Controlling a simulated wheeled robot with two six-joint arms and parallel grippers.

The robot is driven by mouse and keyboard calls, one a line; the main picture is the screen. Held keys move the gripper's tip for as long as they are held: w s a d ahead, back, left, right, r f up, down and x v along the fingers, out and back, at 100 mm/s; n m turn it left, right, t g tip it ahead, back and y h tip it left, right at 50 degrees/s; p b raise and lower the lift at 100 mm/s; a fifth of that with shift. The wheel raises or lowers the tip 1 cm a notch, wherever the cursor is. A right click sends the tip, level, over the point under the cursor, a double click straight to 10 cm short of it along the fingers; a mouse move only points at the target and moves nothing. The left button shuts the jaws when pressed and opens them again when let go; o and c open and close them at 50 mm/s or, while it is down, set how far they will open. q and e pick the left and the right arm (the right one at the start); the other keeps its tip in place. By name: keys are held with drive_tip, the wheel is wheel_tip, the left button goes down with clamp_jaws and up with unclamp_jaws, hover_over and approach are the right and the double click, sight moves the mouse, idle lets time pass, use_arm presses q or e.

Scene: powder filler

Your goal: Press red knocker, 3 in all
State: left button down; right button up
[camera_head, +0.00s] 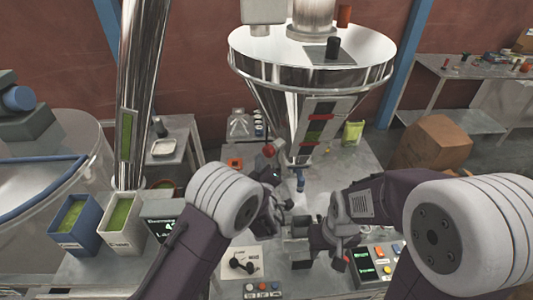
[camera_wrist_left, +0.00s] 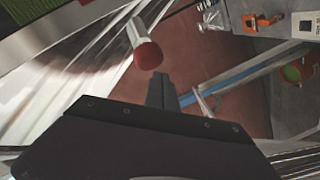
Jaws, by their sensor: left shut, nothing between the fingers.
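The red knocker (camera_head: 269,151) is a red ball on the left side of the shiny steel hopper cone (camera_head: 278,105). In the left wrist view the red knocker (camera_wrist_left: 149,55) is the round end of a pale rod, just beyond my fingertips. My left gripper (camera_head: 270,174) is close to the knocker in the head view, partly hidden behind my own wrist. Its fingers (camera_wrist_left: 161,88) are shut and empty; I cannot tell whether they touch the ball.
Two boxes with green contents, one blue (camera_head: 75,220) and one white (camera_head: 121,222), stand at the left. A panel with a black knob (camera_head: 241,264) and a keypad with a screen (camera_head: 370,264) lie in front. A cardboard box (camera_head: 432,145) is at the right.

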use_arm(q)
drive_tip(key=s+a, duration=0.3)
drive_tip(key=shift+s+a, duration=0.25)
use_arm(e)
drive_tip(key=shift+r, duration=0.1)
idle(0.4)
clamp_jaws()
idle(1.6)
